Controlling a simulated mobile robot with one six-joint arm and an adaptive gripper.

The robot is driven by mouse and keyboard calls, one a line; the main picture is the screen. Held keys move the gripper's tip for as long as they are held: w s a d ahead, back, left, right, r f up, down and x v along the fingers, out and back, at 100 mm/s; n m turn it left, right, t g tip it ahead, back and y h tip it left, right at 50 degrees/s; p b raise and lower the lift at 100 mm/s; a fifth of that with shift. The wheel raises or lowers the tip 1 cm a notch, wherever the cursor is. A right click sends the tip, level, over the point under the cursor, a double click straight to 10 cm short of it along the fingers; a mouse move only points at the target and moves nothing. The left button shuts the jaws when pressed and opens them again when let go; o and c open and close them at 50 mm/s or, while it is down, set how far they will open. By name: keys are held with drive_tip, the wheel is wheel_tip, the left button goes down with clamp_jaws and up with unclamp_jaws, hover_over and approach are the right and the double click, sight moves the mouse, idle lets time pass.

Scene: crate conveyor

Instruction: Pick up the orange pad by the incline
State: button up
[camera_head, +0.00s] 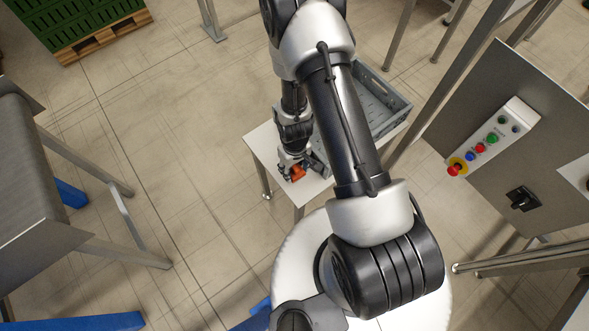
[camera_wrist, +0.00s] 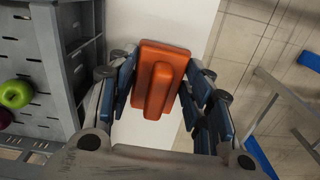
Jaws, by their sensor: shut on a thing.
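The orange pad (camera_wrist: 160,78) is a block with a raised ridge along its middle. In the wrist view it sits between the two blue-faced fingers of my gripper (camera_wrist: 156,88), which are shut on it from both sides. In the head view the orange pad (camera_head: 297,171) shows at my gripper (camera_head: 291,167), over the small white table (camera_head: 262,142). I cannot tell whether the pad still touches the table top. The incline cannot be made out for sure in either view.
A grey crate (camera_head: 398,104) stands on the white table beside my gripper; in the wrist view the crate (camera_wrist: 68,60) holds a green apple (camera_wrist: 15,93) and a partly seen red one. A control panel (camera_head: 492,138) is at the right, a conveyor (camera_head: 30,170) at the left.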

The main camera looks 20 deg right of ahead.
sight(295, 167)
wheel_tip(295, 167, up, 16)
drive_tip(key=p, duration=0.4)
drive_tip(key=shift+r+p, duration=0.2)
drive_tip(key=shift+p, duration=0.15)
